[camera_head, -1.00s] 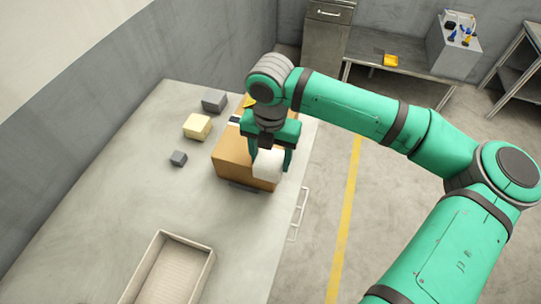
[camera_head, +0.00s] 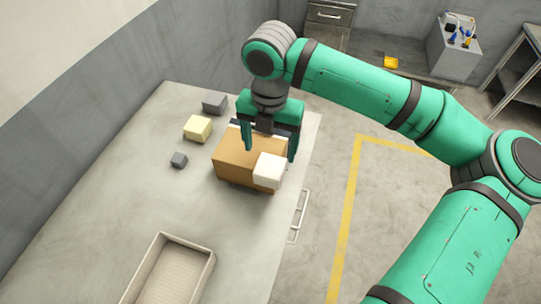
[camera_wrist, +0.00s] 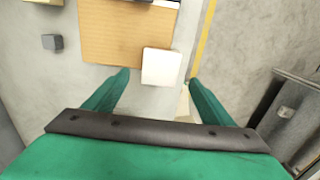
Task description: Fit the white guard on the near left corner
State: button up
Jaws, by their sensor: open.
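The white guard (camera_head: 270,170) sits on the brown box (camera_head: 236,160), at the corner that is nearest and to the right in the head view. It covers the top of that corner and hangs down over its sides. In the wrist view the guard (camera_wrist: 161,66) is at the lower right corner of the box (camera_wrist: 120,38). My gripper (camera_head: 270,153) is open and empty above the box, pointing down. In the wrist view its fingertips (camera_wrist: 159,75) are apart on either side of the guard, and no contact shows.
A yellow block (camera_head: 198,128), a dark grey block (camera_head: 214,103) and a small grey cube (camera_head: 179,159) lie left of the box on the table (camera_head: 110,190). An empty-looking tray (camera_head: 207,262) stands at the front. A rail (camera_head: 298,215) runs along the right table edge.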

notch_tip(320, 180, up, 7)
dwell(0.3)
dwell(0.5)
